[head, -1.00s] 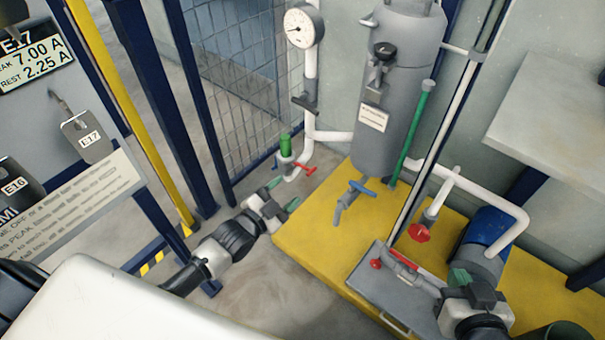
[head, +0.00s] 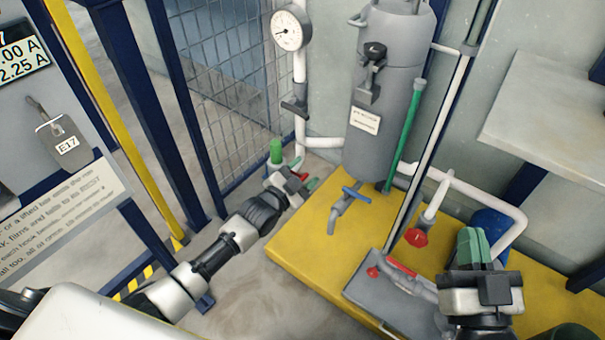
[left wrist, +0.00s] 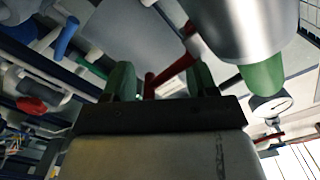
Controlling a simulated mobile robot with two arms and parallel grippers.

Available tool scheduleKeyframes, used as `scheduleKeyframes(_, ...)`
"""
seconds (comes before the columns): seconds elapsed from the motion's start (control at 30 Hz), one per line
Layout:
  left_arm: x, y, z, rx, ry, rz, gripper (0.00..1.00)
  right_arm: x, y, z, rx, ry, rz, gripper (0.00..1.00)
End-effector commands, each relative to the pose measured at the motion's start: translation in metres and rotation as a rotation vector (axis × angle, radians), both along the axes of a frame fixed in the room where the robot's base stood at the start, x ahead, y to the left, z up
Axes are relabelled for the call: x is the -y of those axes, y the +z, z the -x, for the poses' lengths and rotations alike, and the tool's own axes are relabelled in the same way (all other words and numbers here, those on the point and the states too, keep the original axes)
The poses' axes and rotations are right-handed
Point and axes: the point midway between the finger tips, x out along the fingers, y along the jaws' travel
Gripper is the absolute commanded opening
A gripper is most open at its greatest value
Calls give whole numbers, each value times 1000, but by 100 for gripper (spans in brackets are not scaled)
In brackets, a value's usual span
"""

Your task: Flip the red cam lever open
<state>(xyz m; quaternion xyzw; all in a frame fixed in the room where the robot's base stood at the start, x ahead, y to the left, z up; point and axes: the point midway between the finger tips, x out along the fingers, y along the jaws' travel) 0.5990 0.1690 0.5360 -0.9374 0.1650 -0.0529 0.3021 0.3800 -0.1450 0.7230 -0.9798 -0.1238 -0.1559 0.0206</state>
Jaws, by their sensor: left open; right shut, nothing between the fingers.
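A red lever (head: 304,177) sits at the side of the small valve with a green end (head: 276,152), beside the white pipe. My left gripper (head: 305,173) is at this lever in the head view and partly hides it. In the left wrist view my left gripper (left wrist: 162,80) is open, and the red lever (left wrist: 172,70) shows between and beyond its green fingertips. Contact cannot be told. The green end (left wrist: 262,77) of a silver cylinder is close by at upper right there. My right gripper (head: 472,245) is shut and empty, at right above the yellow platform.
Another red-handled lever (head: 402,267) and a red knob (head: 416,237) are on the platform (head: 300,250). A blue handle (head: 357,194) is below the grey tank (head: 375,140). The gauge (head: 288,30) and mesh fence (head: 235,90) are behind. Blue posts stand left.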

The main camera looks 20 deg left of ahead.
Motion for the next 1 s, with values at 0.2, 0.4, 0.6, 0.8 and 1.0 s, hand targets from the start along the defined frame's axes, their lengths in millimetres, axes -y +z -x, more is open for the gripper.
scheduleKeyframes(0.2, 0, 0, 0, 0, 0, 0, 55, 0, 0, 0, 0, 0, 0, 0)
scheduleKeyframes(0.4, 0, 0, 0, 0, 0, 0, 24, 0, 0, 0, -1, 0, 0, 0)
scheduleKeyframes(0.6, 0, -1, 1, -4, 0, 1, 8, 0, 0, 0, -1, -1, 0, 0)
scheduleKeyframes(0.8, 0, -2, 1, -10, 1, 5, 8, 0, 0, 0, -6, -1, 1, 0)
scheduleKeyframes(1.0, -2, 2, 1, -40, 1, 71, 8, 4, -23, -3, -205, -12, 54, 0)
